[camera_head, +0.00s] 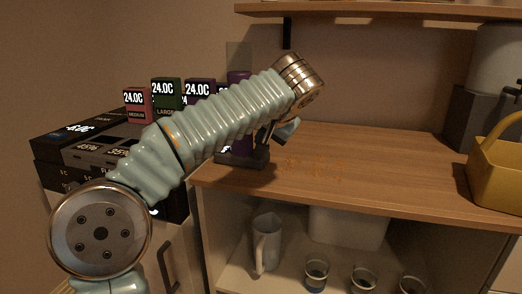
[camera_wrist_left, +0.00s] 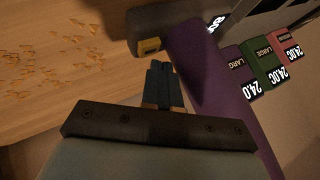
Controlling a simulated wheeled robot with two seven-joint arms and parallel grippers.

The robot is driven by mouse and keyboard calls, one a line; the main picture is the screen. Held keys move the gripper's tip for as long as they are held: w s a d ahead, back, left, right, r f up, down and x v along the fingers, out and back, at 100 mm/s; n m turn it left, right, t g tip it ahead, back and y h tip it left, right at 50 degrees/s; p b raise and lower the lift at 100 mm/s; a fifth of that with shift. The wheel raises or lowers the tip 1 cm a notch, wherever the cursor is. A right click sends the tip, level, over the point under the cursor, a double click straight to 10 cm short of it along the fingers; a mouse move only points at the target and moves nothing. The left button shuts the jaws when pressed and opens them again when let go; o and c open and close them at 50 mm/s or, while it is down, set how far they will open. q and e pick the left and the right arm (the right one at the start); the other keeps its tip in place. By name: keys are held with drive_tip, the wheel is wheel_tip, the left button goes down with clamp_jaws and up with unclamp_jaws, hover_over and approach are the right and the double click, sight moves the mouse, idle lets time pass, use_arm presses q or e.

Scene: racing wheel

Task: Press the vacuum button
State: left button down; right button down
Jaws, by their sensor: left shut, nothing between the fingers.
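The vacuum is a purple upright body (camera_head: 238,77) with a dark base (camera_head: 242,161) on the wooden counter, partly hidden behind my left arm in the head view. In the left wrist view its purple body (camera_wrist_left: 202,85) runs diagonally and the dark base (camera_wrist_left: 165,22) is at the top. A small yellow piece (camera_wrist_left: 149,46) shows on the dark part; I cannot tell whether it is the button. My left gripper (camera_wrist_left: 161,70) is shut and empty, its fingertips just below the yellow piece in the picture, close to the purple body. Contact cannot be told. My right gripper is not in view.
Orange crumbs (camera_head: 312,168) lie on the wooden counter (camera_head: 390,165). Dark boxes with displays (camera_head: 85,140) stand at left. A yellow caddy (camera_head: 498,170) and a grey appliance (camera_head: 480,110) stand at right. A white pitcher (camera_head: 266,245) and several cups are on the shelf below.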

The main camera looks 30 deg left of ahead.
use_arm(q)
drive_tip(key=shift+f, duration=0.15)
drive_tip(key=shift+f, duration=0.3)
idle(0.5)
drive_tip(key=shift+r+p, duration=0.4)
drive_tip(key=shift+r, duration=0.15)
